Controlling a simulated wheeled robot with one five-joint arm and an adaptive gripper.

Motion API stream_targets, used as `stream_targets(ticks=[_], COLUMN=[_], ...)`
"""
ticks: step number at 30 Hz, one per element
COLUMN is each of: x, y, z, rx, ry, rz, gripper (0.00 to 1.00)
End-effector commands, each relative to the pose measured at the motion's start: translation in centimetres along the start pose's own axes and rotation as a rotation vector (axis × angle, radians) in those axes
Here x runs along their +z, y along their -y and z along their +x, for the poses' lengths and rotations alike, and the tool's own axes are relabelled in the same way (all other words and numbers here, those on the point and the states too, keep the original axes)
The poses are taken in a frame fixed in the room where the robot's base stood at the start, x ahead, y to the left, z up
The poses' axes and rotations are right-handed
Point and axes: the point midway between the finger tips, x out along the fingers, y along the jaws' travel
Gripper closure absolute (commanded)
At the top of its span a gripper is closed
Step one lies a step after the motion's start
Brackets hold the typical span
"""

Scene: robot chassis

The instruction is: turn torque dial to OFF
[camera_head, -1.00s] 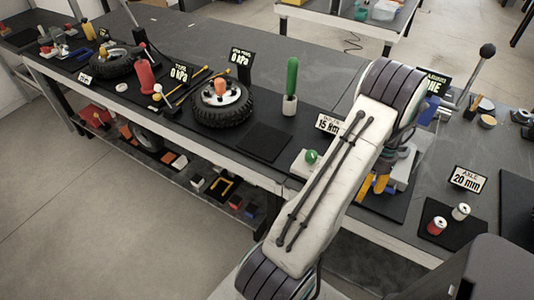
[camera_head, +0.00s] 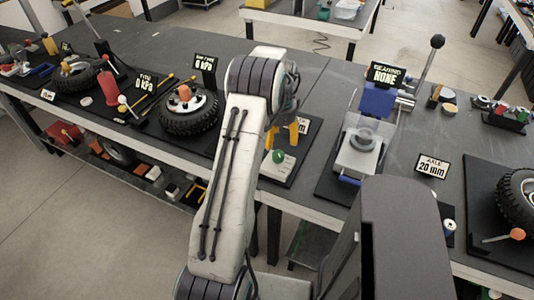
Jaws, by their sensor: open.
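The torque dial (camera_head: 278,157) is a round green knob on a pale base plate (camera_head: 271,176) at the bench's front edge. Its pointer and markings are too small to read. A sign (camera_head: 303,126) behind it is mostly hidden by my gripper; only its end shows. My gripper (camera_head: 281,136) has yellow-orange fingers, spread apart, just behind and above the knob in the picture. I cannot tell whether a finger touches the knob. My pale arm stands in front, to the left of the dial.
A press (camera_head: 363,140) with a blue head stands to the right, with a "NONE" sign (camera_head: 389,74) above. An axle sign (camera_head: 432,166) reads 20 mm. A wheel (camera_head: 188,112) lies left of my arm, another wheel (camera_head: 518,195) at the far right. Bare bench shows behind my gripper.

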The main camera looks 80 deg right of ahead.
Motion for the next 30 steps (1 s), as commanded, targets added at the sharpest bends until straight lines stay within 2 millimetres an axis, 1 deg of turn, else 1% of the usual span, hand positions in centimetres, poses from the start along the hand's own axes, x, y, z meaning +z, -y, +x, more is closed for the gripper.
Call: stream_targets(ticks=[15, 20, 25, 30], x=[0.1, 0.1, 0.1, 0.2], y=[-0.2, -0.2, -0.3, -0.3], z=[-0.1, 0.0, 1.1, 3.2], rx=[0.012, 0.013, 0.016, 0.016], ry=[0.003, 0.003, 0.003, 0.003], rz=[0.430, 0.527, 0.557, 0.557], gripper=[0.35, 0.35, 0.35, 0.35])
